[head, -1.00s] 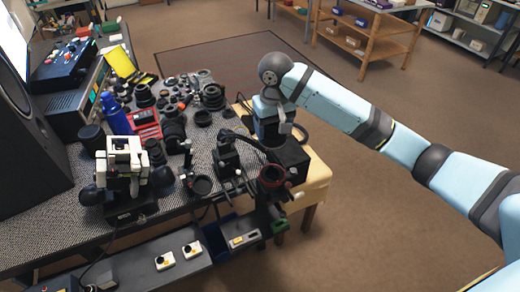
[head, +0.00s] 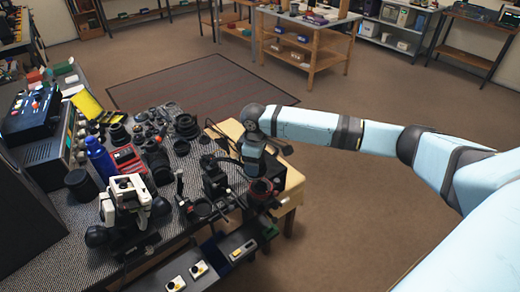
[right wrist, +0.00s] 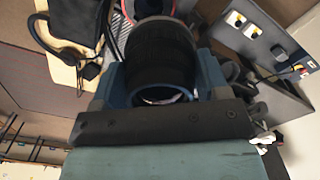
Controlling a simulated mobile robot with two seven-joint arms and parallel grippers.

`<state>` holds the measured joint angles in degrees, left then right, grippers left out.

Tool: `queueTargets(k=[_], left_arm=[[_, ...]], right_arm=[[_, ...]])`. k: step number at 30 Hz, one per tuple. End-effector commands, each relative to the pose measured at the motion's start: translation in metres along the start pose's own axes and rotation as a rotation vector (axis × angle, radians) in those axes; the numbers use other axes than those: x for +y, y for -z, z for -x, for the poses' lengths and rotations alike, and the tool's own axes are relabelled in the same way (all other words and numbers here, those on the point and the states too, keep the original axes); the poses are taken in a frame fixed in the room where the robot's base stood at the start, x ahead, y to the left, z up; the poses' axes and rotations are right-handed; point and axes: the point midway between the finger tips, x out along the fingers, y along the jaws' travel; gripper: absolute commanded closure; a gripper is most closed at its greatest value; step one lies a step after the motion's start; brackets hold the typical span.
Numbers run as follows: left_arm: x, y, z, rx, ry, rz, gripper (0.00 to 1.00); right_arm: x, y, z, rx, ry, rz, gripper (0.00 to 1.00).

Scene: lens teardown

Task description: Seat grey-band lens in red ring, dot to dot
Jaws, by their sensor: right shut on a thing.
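My right gripper (right wrist: 160,78) is shut on a dark, ribbed lens barrel (right wrist: 160,50), with a blue finger on each side of it. A glass end of the barrel faces the wrist camera. The red ring (head: 262,187) sits on a dark holder at the front right of the bench in the head view, just below my right wrist. In the right wrist view the barrel hides most of the ring. I cannot tell whether the barrel touches it. My left gripper is not in view.
A pale wooden stand (head: 291,190) is right of the ring. A white instrument (head: 128,192), a blue bottle (head: 100,157), a red box (head: 127,158) and several black lens parts crowd the bench. A lower shelf holds small switch boxes (head: 198,269). The floor right of the bench is clear.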

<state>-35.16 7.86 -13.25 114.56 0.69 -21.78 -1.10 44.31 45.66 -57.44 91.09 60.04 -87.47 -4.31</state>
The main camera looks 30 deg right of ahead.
Motion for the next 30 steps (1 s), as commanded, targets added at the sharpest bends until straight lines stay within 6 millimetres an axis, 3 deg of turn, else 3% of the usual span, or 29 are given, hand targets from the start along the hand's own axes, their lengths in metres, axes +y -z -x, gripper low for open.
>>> queueTargets(k=[5,26,30], left_arm=[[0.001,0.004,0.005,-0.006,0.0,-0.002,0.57],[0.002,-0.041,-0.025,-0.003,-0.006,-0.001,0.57],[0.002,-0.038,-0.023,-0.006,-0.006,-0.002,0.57]], right_arm=[[0.014,-0.014,-0.004,0.002,-0.004,0.1,0.64],[0.014,-0.015,-0.05,0.002,-0.005,0.108,0.64],[0.014,-0.014,-0.056,0.002,-0.004,0.107,0.64]])
